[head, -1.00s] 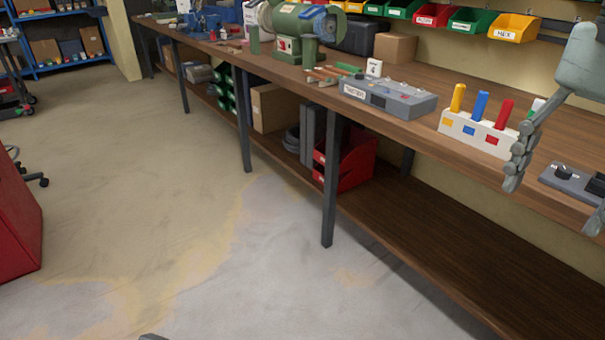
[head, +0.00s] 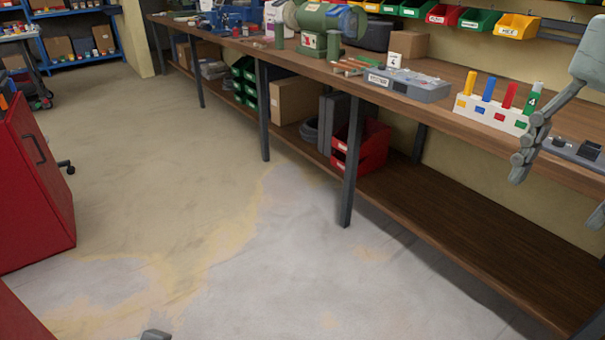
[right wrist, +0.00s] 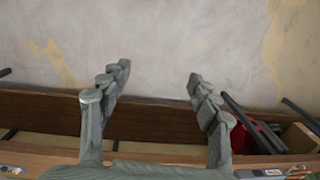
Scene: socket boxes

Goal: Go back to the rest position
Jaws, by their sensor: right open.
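My right gripper (head: 558,196) is at the right edge in the head view, in front of the bench edge. It is open; in the right wrist view (right wrist: 159,72) its two fingers stand wide apart with nothing between them. A small grey tip (head: 156,335) shows at the bottom edge of the head view; it looks like part of my left gripper, and its jaws cannot be made out. A white block (head: 492,114) with yellow, blue, red and green pegs stands on the bench, left of the right gripper. The green peg (head: 532,98) carries a 4.
The wooden bench (head: 450,105) runs along the wall, with a grey tester box (head: 410,87) and a green grinder (head: 318,30) on it. A grey switch box (head: 574,150) is partly behind the right gripper. A red cabinet (head: 35,190) stands at left. The floor between is clear.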

